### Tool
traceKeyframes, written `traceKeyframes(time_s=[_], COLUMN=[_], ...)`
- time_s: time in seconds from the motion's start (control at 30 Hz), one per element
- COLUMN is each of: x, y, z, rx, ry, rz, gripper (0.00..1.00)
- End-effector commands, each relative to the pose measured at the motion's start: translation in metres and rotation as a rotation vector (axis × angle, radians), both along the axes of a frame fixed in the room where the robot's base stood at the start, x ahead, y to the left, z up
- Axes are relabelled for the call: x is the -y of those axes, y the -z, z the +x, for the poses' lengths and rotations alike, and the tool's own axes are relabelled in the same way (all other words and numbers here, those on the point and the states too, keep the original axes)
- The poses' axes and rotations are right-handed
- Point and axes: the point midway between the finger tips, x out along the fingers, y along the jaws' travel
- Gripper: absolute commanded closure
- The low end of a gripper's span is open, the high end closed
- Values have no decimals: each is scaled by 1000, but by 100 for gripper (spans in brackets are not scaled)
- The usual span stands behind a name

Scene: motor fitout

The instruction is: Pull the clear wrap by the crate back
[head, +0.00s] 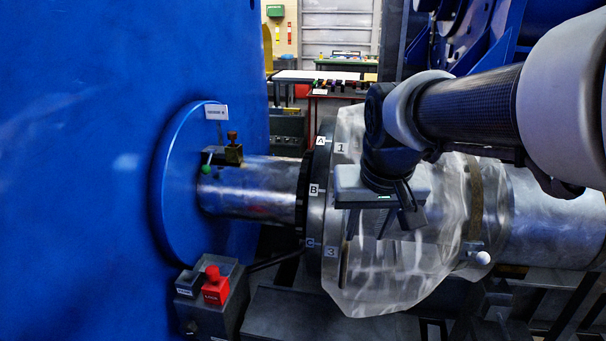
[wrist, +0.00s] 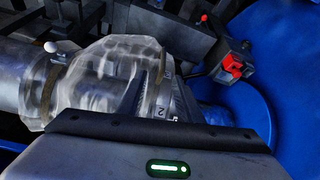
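The clear wrap (head: 385,290) hangs loosely around the metal shaft and the right-hand flange, crumpled, with a ragged lower edge. It also shows in the wrist view (wrist: 110,62). A brown strap (head: 476,195) with a white ball knob (head: 483,258) rings its right end. My gripper (head: 370,236) is in front of the wrap near its left edge, fingers pointing down in the head view. In the wrist view my gripper (wrist: 160,85) shows two dark fingers apart, with the wrap edge and label 2 between them. Whether they touch the wrap is unclear. I cannot make out a crate.
A blue housing (head: 80,170) fills the left. A bare shaft (head: 250,190) joins it to the dark flange (head: 302,195) lettered A, B, C. Dark frame beams lie under the shaft.

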Motion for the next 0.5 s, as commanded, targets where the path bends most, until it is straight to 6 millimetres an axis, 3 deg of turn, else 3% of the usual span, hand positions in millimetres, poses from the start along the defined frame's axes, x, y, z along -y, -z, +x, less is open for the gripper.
traceKeyframes(time_s=[0.03, 0.1, 0.23, 0.37, 0.5], x=[-3, -5, -9, -9, -9], y=[31, 46, 60, 68, 89], z=[19, 38, 59, 65, 72], rx=[-15, -23, -28, -32, -33], ry=[2, 5, 10, 11, 10], rz=[3, 6, 11, 12, 11], gripper=[67, 67, 67, 67, 67])
